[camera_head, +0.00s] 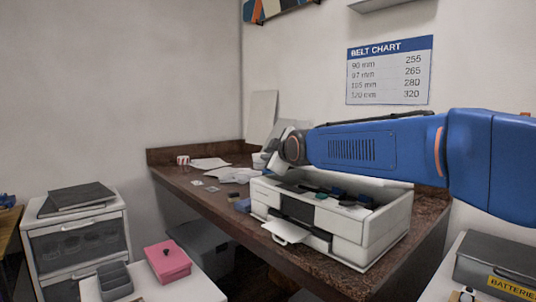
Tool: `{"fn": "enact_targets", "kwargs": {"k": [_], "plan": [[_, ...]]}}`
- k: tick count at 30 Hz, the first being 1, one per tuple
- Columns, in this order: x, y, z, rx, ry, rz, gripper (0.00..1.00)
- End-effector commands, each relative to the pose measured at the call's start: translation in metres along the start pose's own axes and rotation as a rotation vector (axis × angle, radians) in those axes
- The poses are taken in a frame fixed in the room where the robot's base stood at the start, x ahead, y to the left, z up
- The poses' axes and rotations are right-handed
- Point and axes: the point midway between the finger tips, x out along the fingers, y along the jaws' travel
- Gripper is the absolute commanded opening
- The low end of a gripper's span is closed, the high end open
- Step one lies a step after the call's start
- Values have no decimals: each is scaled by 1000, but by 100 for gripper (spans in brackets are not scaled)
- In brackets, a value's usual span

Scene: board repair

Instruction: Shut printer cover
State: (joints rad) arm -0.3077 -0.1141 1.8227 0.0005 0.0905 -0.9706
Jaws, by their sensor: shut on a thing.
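The white printer (378,228) stands on the brown worktop with its top open and dark and teal parts showing inside. Its front paper tray (286,232) sticks out. The printer cover (385,182) is raised above the body; a pale strip of it shows below my blue arm, which hides most of it. My gripper (272,162) is at the left end of my arm, above the printer's back left corner. It is small and partly hidden by the wrist, shut on the printer cover; the exact contact is not clear.
Papers (235,174), a striped cup (183,161) and small items lie on the worktop (205,206) left of the printer. A drawer unit (80,238), a pink box (167,261) and a grey battery case (500,263) stand nearer. A wall stands behind.

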Motion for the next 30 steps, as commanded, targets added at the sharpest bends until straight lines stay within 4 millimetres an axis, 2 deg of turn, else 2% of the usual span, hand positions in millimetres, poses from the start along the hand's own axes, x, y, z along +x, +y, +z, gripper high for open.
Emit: {"fn": "enact_targets", "kwargs": {"k": [2, 3, 4, 13, 17, 30], "plan": [[1, -2, 3, 2, -5, -4, 0], [1, -2, 3, 2, -6, -4, 19], [1, -2, 3, 2, -5, -4, 23], [-1, 0, 1, 1, -2, -2, 23], [-9, 0, 1, 0, -2, -1, 23], [-82, 0, 1, 1, -2, 0, 23]]}}
